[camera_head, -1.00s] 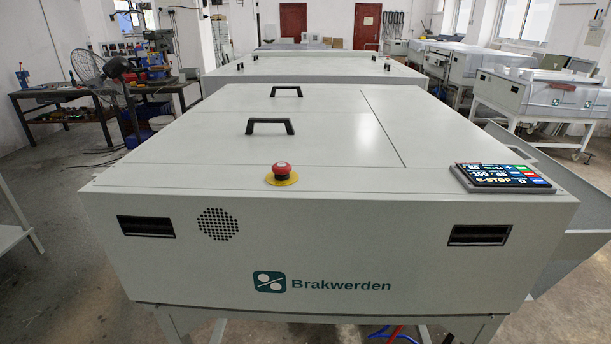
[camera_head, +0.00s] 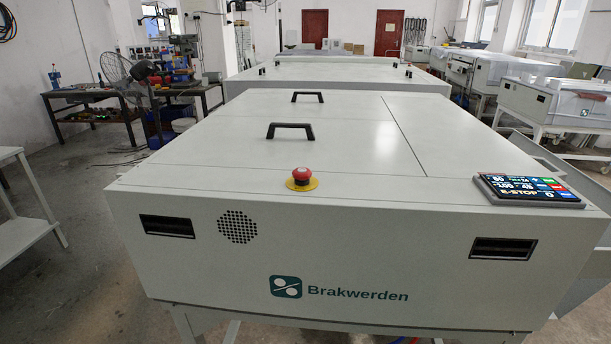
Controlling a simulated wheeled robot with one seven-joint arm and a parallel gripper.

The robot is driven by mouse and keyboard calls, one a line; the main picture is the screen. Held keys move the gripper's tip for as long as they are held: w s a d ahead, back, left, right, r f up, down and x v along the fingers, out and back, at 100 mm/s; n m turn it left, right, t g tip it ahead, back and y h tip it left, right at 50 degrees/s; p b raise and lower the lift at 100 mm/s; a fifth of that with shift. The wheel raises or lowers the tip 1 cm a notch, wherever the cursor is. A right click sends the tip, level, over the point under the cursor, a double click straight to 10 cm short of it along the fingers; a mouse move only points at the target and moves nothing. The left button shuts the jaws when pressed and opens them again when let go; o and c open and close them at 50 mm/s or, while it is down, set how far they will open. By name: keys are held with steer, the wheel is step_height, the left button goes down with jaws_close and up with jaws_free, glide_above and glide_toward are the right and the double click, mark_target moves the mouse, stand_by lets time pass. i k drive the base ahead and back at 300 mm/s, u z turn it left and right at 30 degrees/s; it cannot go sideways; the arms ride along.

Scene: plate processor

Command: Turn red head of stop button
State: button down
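The stop button's red head (camera_head: 301,175) stands on a round yellow base (camera_head: 302,186) on top of the white plate processor (camera_head: 370,228), close to its front edge and near the middle. The head looks upright, and nothing touches it. The processor's display (camera_head: 528,190), at the right of the top, shows the text "E-STOP". My gripper and arm are not in view.
Two black handles (camera_head: 291,131) stand up from the lid behind the button. The top around the button is clear. A white shelf rack (camera_head: 28,205) stands at the left. A workbench with a fan (camera_head: 120,82) is at the back left.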

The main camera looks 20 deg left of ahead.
mark_target(299, 176)
steer(key=z, duration=0.9)
steer(key=k, duration=1.3)
steer(key=u, duration=0.85)
steer(key=i, duration=1)
steer(key=z, duration=0.05)
